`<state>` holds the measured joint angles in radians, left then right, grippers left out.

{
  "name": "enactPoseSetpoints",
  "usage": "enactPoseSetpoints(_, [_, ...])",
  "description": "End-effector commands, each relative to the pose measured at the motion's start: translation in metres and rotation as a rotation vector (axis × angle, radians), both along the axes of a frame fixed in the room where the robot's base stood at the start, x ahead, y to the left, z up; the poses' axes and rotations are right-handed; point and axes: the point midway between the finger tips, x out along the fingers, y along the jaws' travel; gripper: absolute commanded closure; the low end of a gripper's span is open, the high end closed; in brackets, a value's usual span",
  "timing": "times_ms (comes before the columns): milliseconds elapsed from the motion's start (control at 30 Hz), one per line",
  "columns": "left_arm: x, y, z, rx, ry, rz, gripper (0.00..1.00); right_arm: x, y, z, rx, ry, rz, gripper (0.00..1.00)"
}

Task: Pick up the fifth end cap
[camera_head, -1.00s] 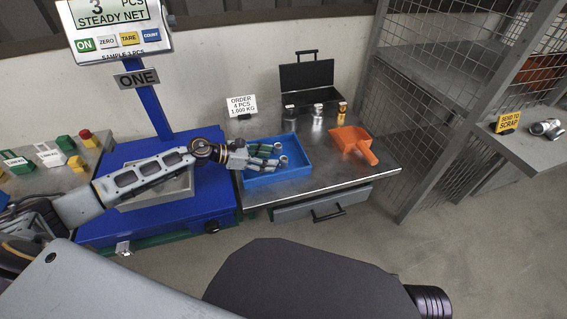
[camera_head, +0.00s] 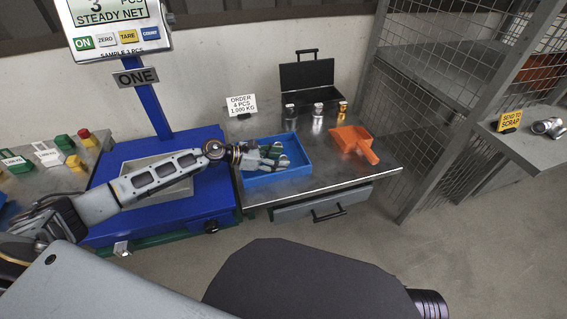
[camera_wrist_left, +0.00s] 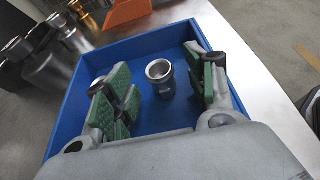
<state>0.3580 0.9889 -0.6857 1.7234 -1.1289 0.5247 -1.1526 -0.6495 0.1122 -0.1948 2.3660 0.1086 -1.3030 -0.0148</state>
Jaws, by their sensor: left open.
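One end cap (camera_wrist_left: 160,75), a small grey metal piece with a round open top, stands upright in the blue tray (camera_wrist_left: 82,60). In the left wrist view it is between the open green-padded fingers of my left gripper (camera_wrist_left: 155,100), apart from both and a little beyond the tips. In the head view my left gripper (camera_head: 275,160) reaches over the blue tray (camera_head: 297,172), and its fingers hide the end cap there. My right gripper is not in view.
An orange scoop (camera_head: 355,142) lies right of the tray. Calibration weights (camera_head: 318,110) stand behind it before an open black case (camera_head: 307,75). The blue scale (camera_head: 160,215) is at left, its display (camera_head: 112,14) reading 3 PCS. The bench's front right is clear.

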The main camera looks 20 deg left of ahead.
Motion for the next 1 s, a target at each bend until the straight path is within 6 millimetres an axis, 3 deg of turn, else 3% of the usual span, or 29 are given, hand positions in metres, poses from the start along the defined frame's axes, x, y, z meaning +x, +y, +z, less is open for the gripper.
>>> enactPoseSetpoints(167, [0.0055,-0.0076,-0.0035,0.001,-0.001,0.0,0.45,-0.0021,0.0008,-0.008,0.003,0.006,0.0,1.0])
enactPoseSetpoints(667, [0.006,-0.0086,-0.0039,0.001,-0.001,0.0,0.45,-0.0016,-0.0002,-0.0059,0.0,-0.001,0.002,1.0])
enactPoseSetpoints(1000, [0.006,-0.0085,-0.0039,0.001,-0.001,0.0,0.86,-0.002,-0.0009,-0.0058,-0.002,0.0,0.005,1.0])
